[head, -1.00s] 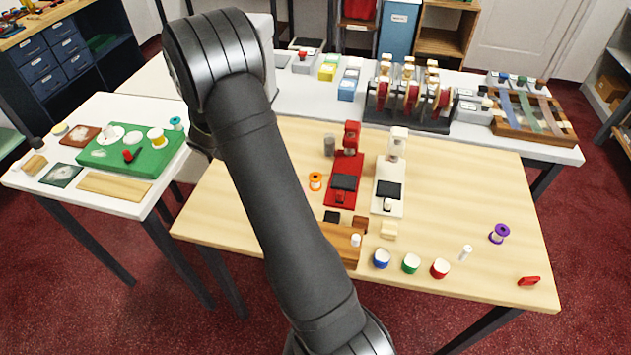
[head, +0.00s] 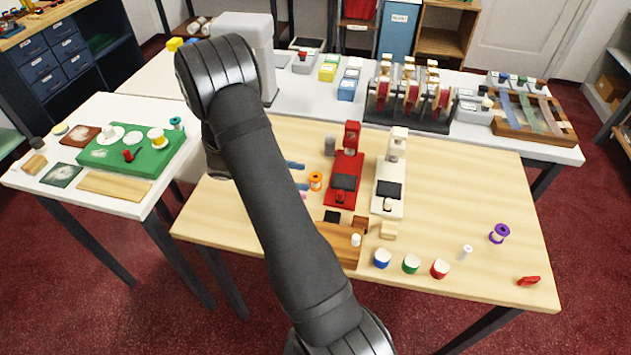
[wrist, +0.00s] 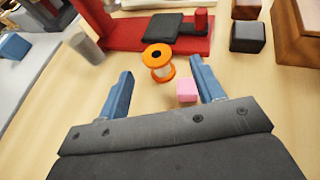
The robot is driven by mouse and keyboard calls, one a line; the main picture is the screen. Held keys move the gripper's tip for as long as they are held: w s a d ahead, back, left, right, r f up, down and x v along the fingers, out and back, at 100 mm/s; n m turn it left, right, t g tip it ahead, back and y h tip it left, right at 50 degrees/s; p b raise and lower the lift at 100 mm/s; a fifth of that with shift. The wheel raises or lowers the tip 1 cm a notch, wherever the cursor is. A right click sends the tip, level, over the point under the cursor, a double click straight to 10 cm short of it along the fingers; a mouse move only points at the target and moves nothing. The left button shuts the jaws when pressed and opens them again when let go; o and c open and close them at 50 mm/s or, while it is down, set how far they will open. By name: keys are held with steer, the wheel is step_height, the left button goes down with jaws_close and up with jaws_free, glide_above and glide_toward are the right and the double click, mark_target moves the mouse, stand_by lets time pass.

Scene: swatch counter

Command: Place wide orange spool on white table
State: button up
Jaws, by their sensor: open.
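The wide orange spool (head: 315,181) stands upright on the wooden table (head: 470,190), left of the red machine. A white table (head: 125,205) stands at the left; another white-topped table (head: 330,98) runs along the back.
A pink block (wrist: 187,90) lies near the right finger. A red machine (head: 345,170) and a grey cylinder (head: 330,146) stand close to the spool. The left white table carries a green board (head: 105,160) with several small items. A purple spool (head: 499,234) stands at the right.

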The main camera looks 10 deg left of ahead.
mark_target(315, 176)
steer(key=x, duration=0.5)
steer(key=shift+w+d+f, duration=0.15)
steer(key=shift+w+d, duration=0.1)
steer(key=c, duration=1.1)
steer(key=shift+r, duration=0.7)
step_height(315, 176, up, 3)
steer(key=shift+f, duration=0.25)
steer(key=s+d+r, duration=0.1)
steer(key=d+r, duration=0.1)
steer(key=d, duration=0.1)
steer(key=s+d+r, duration=0.1)
steer(key=d+r, duration=0.1)
steer(key=d, duration=0.2)
steer(key=d+r, duration=0.3)
steer(key=d, duration=0.1)
steer(key=shift+s+d+r, duration=0.1)
steer(key=shift+s+d, duration=0.05)
steer(key=shift+s, duration=0.25)
